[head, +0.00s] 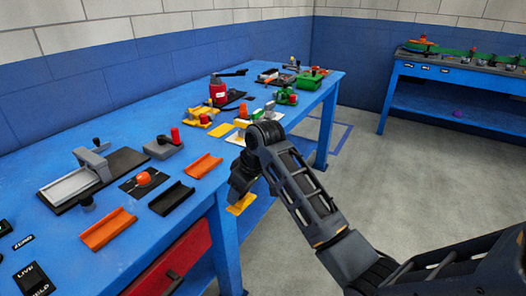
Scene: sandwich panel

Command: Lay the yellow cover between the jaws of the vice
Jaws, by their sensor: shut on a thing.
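My gripper (240,194) points down just off the front edge of the blue bench. It is shut on the yellow cover (242,205), a small flat piece showing below the fingers; my wrist hides part of it. The grey piece that looks like the vice (75,184) lies on a black base at the left of the bench, with a raised block and dark handle at its right end. The gap between its jaws is too small to make out. My gripper is well to the right of it, apart from it.
On the bench (130,90), orange channels (108,229) (203,166), a black channel (171,198) and an orange knob on a black plate (144,178) lie between. A grey block with a red knob (163,148) stands behind. A red drawer (170,262) is below the front edge.

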